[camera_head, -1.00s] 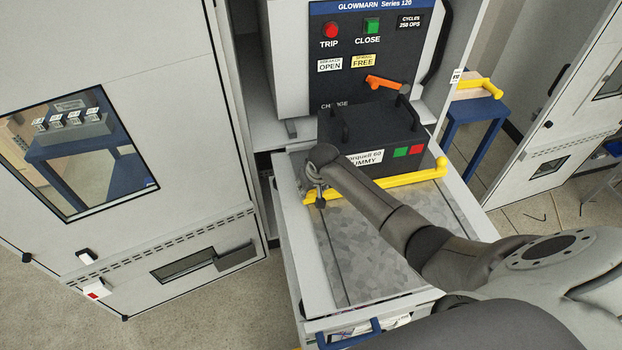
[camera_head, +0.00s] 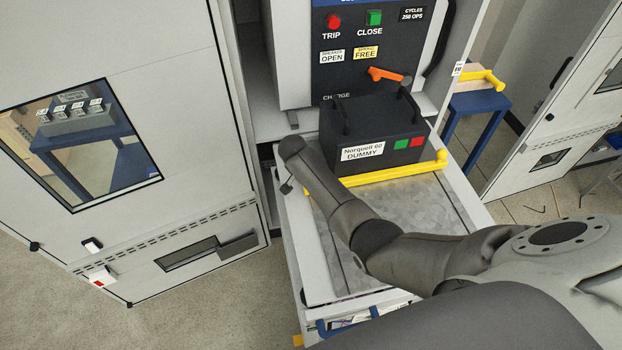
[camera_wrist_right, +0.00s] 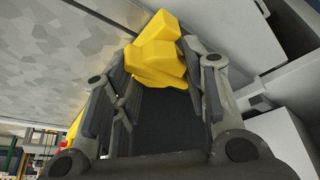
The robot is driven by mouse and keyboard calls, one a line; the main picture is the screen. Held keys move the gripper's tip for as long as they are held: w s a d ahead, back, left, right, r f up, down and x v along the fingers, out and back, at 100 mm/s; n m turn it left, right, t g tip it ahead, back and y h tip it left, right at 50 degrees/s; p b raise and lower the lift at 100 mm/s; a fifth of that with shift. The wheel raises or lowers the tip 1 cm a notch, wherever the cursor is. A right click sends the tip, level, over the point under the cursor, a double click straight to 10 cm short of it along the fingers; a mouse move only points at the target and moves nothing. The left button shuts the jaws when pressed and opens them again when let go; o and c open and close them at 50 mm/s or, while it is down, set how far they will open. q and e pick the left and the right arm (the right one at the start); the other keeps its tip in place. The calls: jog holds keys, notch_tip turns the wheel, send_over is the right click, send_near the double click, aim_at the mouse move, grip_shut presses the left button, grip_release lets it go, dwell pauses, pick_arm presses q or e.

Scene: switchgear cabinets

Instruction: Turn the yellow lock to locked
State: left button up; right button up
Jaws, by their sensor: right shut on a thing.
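A yellow bar (camera_head: 395,173) with a knob at its right end runs along the front of a black box labelled "Norquell 60 DUMMY" (camera_head: 372,135). My right arm covers much of its left end in the head view. In the right wrist view, my right gripper (camera_wrist_right: 155,62) is shut on a faceted yellow piece (camera_wrist_right: 160,38), which lies between its fingertips. In the head view only a small dark part of this gripper (camera_head: 286,187) shows beyond the wrist, left of the bar. I cannot tell a lock marking. My left gripper is not in view.
The box sits on a grey metal tray (camera_head: 427,220) below a breaker panel (camera_head: 340,70) with TRIP and CLOSE buttons and an orange lever (camera_head: 388,75). A closed cabinet door (camera_head: 130,225) stands to the left. A blue stand (camera_head: 480,102) is behind right.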

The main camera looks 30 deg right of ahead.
jog(key=shift+m, duration=0.6)
jog(key=o, duration=1)
jog(key=v, duration=1.2)
jog(key=shift+w+a, duration=0.15)
jog(key=shift+w, duration=0.1)
jog(key=shift+f, duration=0.1)
